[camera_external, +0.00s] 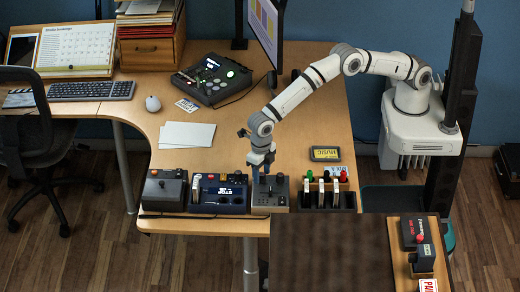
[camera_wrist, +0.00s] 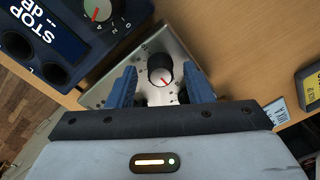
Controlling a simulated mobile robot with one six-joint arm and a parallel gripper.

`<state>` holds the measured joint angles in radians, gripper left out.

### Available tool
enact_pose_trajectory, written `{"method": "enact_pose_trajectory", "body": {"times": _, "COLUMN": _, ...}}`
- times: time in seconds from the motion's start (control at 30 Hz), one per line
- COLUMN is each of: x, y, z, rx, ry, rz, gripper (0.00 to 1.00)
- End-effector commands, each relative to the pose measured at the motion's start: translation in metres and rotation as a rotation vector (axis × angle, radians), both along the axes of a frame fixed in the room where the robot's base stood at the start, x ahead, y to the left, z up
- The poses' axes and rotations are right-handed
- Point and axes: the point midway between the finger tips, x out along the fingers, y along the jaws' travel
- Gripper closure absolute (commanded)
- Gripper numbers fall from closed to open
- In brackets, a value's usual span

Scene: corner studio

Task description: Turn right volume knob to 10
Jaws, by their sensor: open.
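A small grey metal box (camera_external: 270,203) stands near the table's front edge. My gripper (camera_external: 263,175) points down over the box. In the wrist view my gripper (camera_wrist: 160,85) is open, its blue fingers on either side of the knob with gaps visible. How far the fingertips reach down is unclear.
A blue box (camera_external: 218,203) with a lettered display and its own knob (camera_wrist: 97,10) stands close on the left. A dark box (camera_external: 165,192) is farther left. A block with upright levers (camera_external: 327,200) stands to the right. A yellow-black cartridge (camera_external: 325,154) lies behind it.

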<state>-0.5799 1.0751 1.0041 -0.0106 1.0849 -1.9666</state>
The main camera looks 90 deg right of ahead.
Motion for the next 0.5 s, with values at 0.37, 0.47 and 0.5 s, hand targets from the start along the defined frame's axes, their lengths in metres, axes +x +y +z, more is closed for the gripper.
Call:
{"method": "enact_pose_trajectory", "body": {"times": 0.37, "x": 0.0000, "y": -0.0002, "z": -0.0012, "rx": 0.000, "ry": 0.000, "rz": -0.001, "gripper": 0.63}}
{"method": "enact_pose_trajectory", "body": {"times": 0.47, "x": 0.0000, "y": -0.0002, "z": -0.0011, "rx": 0.000, "ry": 0.000, "rz": -0.001, "gripper": 0.72}}
{"method": "enact_pose_trajectory", "body": {"times": 0.5, "x": 0.0000, "y": -0.0002, "z": -0.0011, "rx": 0.000, "ry": 0.000, "rz": -0.001, "gripper": 0.75}}
